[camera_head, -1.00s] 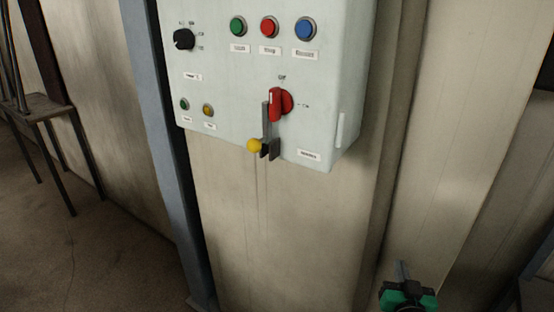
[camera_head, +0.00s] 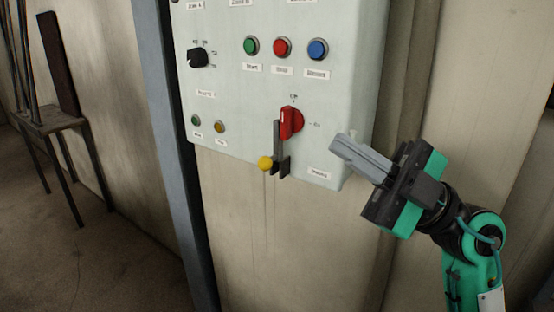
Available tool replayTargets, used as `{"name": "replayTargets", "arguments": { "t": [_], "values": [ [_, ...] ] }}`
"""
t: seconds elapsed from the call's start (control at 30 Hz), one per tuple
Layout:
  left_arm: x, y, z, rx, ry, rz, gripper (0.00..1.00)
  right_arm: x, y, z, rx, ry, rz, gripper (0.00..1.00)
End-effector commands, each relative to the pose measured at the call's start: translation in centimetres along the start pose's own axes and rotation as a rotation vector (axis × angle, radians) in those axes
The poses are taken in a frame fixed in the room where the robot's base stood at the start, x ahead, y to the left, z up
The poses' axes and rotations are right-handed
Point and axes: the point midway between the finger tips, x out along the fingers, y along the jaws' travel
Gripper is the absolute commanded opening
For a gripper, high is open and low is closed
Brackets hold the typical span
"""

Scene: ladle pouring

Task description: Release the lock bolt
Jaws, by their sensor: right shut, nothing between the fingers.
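The lock bolt is a dark grey upright bar (camera_head: 278,142) with a yellow ball knob (camera_head: 265,163) at its lower left. It sits at the lower edge of the control panel, in a dark bracket (camera_head: 284,168). The bar's upper end lies beside the red rotary switch (camera_head: 291,122), whose handle stands upright. My right gripper (camera_head: 338,146) is to the right of the bolt, in front of the panel's lower right corner. Its fingers are shut and empty, pointing up and left, apart from the bolt. My left gripper is not in view.
The pale control panel (camera_head: 232,100) carries green, red and blue buttons (camera_head: 318,49), a black selector knob (camera_head: 198,58) and small lamps. A blue-grey post (camera_head: 170,150) stands left of it. A small stand (camera_head: 50,118) is at far left. The space below the panel is clear.

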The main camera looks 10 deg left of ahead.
Motion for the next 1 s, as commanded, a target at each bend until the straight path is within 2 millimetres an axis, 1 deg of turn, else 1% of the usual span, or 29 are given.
{"name": "replayTargets", "arguments": {
  "t": [0.03, 0.1, 0.2, 0.3, 0.4, 0.53, 0.7, 0.83, 1.0],
  "values": [
    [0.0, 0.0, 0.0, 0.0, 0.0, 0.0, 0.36, 1.1, -0.6, -0.8, -0.021, -0.016, -0.082, 0.0],
    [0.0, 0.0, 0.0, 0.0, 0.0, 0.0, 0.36, 2.1, -1.7, -1.3, -0.035, -0.059, -0.19, 0.0],
    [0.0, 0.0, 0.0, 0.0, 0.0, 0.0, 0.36, 3.2, -2.9, -1.7, -0.058, -0.147, -0.328, 0.0],
    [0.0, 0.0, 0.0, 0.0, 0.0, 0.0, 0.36, 3.8, -3.8, -1.7, -0.082, -0.262, -0.441, 0.0],
    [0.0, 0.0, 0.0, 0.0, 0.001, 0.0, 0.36, 4.0, -4.0, -1.5, -0.107, -0.401, -0.524, 0.0],
    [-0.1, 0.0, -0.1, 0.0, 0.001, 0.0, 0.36, 3.8, -3.6, -1.3, -0.139, -0.595, -0.578, 0.0],
    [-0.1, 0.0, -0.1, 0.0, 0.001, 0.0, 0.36, 3.2, -2.4, -1.2, -0.164, -0.806, -0.575, 0.0],
    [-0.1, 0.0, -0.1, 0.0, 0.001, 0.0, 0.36, 2.8, -1.6, -1.3, -0.174, -0.902, -0.553, 0.0],
    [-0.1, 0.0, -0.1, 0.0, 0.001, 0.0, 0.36, 2.6, -1.2, -1.3, -0.176, -0.945, -0.539, 0.0]
  ]
}}
